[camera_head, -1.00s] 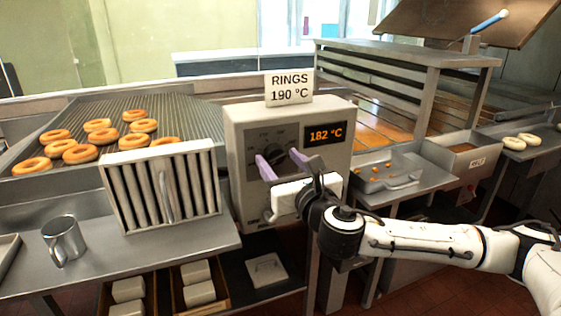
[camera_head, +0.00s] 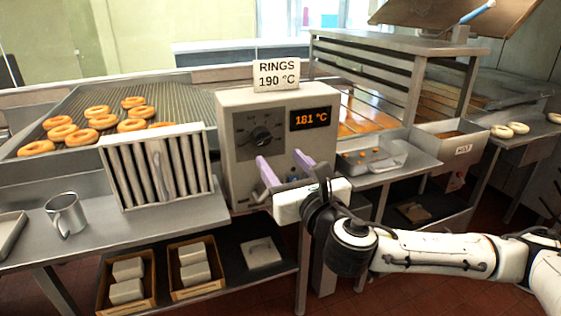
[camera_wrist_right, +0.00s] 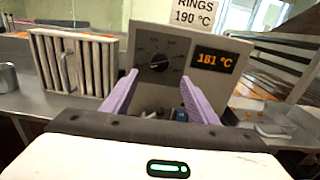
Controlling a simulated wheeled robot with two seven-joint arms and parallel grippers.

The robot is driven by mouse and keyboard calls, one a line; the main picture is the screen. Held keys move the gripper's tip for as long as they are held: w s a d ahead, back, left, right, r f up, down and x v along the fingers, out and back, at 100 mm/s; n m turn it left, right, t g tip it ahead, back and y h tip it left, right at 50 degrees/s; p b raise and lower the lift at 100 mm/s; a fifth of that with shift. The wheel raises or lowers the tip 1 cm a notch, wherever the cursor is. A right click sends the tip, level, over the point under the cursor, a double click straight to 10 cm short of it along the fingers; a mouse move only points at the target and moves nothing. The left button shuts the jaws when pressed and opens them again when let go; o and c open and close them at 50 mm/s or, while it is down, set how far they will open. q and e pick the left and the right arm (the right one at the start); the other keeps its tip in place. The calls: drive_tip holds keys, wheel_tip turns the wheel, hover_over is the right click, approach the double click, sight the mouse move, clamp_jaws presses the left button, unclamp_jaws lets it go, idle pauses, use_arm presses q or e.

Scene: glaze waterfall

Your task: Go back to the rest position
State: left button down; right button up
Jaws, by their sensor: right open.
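My right gripper (camera_head: 284,168) is open and empty, with its two lilac fingers apart in front of the lower part of the grey control box (camera_head: 232,160). In the right wrist view the fingers (camera_wrist_right: 152,95) stand either side of the box's lower front, below the black dial (camera_wrist_right: 158,62). The dial (camera_head: 262,136) is clear of the fingers. The box's display (camera_head: 311,118) reads 181 °C, and a card on top (camera_head: 276,74) reads RINGS 190 °C. My left gripper is not in view.
A slatted metal filter (camera_head: 157,170) and a metal mug (camera_head: 66,214) stand on the steel counter left of the box. Ring doughnuts (camera_head: 102,121) lie on a rack behind. A steel tray (camera_head: 372,160) stands right of the box. Boxes (camera_head: 127,280) sit on the lower shelf.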

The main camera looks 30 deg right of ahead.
drive_tip(key=shift+f, duration=0.1)
drive_tip(key=s+a+f+m+g+y, duration=0.2)
drive_tip(key=a+f+m, duration=0.25)
drive_tip(key=f, duration=0.45)
drive_tip(key=s+a+f+m+g+y, duration=0.1)
drive_tip(key=s+a+f+m+g, duration=0.15)
drive_tip(key=f+m, duration=0.45)
drive_tip(key=s+a+f+m+g+y, duration=0.1)
drive_tip(key=s+a+f+m+y, duration=0.2)
drive_tip(key=f, duration=0.8)
drive_tip(key=s+a+f+m+g, duration=0.1)
drive_tip(key=s+a+f+m, duration=0.1)
drive_tip(key=s+f+m, duration=0.6)
drive_tip(key=s+a+f+m+g, duration=0.2)
drive_tip(key=s+f+m, duration=0.6)
drive_tip(key=s+m, duration=0.1)
drive_tip(key=shift+s+a+f, duration=0.25)
drive_tip(key=shift+f, duration=0.05)
drive_tip(key=shift+g, duration=0.25)
